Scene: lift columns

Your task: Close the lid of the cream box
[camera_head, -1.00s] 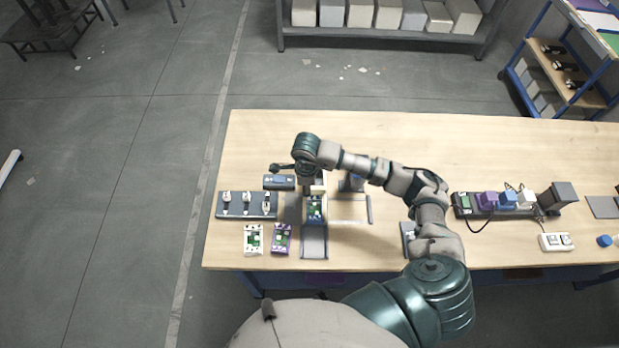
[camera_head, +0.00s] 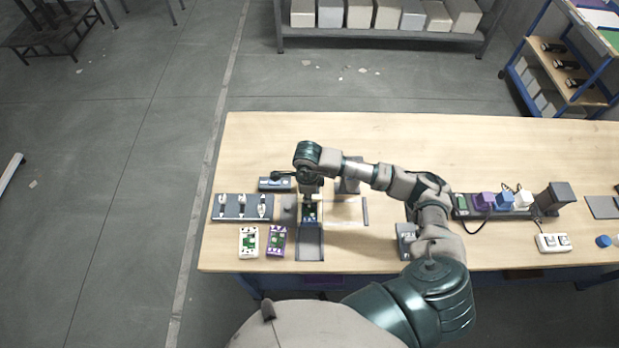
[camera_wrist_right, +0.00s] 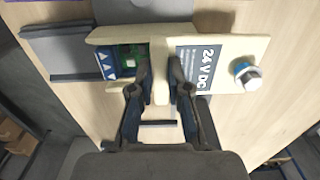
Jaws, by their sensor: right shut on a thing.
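The cream box (camera_wrist_right: 102,40) is in the right wrist view, with a green circuit board (camera_wrist_right: 132,58) and a blue label with white triangles showing in its open part. A cream piece with a grey "24 V DC" label (camera_wrist_right: 203,65) lies to its right and carries a blue and white round knob (camera_wrist_right: 246,74). My right gripper (camera_wrist_right: 160,82) is shut on a cream upright part, apparently the lid, between these two. My left gripper is out of view.
A white-framed unit (camera_head: 248,242) and a purple one (camera_head: 276,241) lie front left of the box. A dark rack (camera_head: 242,207) with several pale parts stands left. A grey plate (camera_head: 309,245) lies in front. The table's back (camera_head: 420,135) is clear.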

